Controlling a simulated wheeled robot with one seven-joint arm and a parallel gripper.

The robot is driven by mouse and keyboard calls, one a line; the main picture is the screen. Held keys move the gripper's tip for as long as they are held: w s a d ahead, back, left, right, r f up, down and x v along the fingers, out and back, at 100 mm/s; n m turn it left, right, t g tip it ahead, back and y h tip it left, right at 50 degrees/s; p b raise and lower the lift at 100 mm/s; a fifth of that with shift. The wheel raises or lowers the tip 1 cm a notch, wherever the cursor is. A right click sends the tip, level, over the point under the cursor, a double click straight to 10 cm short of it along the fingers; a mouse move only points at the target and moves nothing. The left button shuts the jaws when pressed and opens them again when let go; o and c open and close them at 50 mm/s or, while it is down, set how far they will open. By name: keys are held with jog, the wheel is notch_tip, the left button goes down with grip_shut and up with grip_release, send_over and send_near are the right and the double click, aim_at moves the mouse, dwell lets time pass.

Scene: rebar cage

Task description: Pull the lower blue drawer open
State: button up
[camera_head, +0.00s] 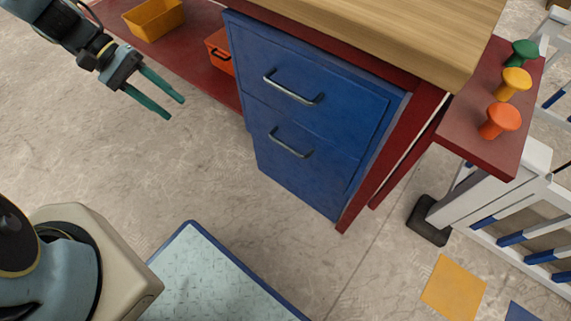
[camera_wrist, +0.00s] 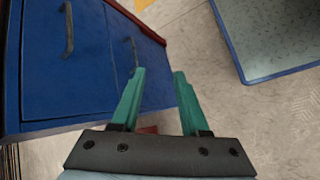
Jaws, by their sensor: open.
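The blue drawer unit hangs under a wooden-topped bench. Its lower blue drawer (camera_head: 300,165) is shut, with a metal bar handle (camera_head: 290,143) on its front. The upper blue drawer (camera_head: 310,85) above it is also shut and has a similar handle (camera_head: 292,89). My gripper (camera_head: 175,107) is open and empty, in the air to the left of the drawer fronts and apart from both handles. The drawer fronts and a handle (camera_wrist: 69,28) show on the left there.
A red shelf (camera_head: 190,48) holds a yellow bin (camera_head: 154,18) and an orange bin (camera_head: 219,51). A red side ledge (camera_head: 470,125) carries green, yellow and orange knobs. A white barrier (camera_head: 500,205) stands at right.

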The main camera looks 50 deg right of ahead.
aim_at(283, 146)
jog(key=s+d+f+m+g+h+b, duration=0.1)
jog(key=s+d+f+g+b, duration=0.2)
jog(key=s+d+f+b, duration=0.45)
jog(key=s+d+f+m+g+h+b, duration=0.1)
jog(key=s+d+f+g+b, duration=0.15)
jog(key=d+f+b, duration=0.55)
jog(key=shift+g, duration=0.35)
jog(key=s+f, duration=0.1)
jog(key=s, duration=0.2)
jog(key=s+f, duration=0.1)
jog(key=s, duration=0.2)
jog(key=s+f, duration=0.1)
jog(key=s, duration=0.2)
jog(key=shift+s+d+f, duration=0.15)
jog(key=shift+d+f, duration=0.2)
jog(key=shift+f, duration=0.05)
grip_shut()
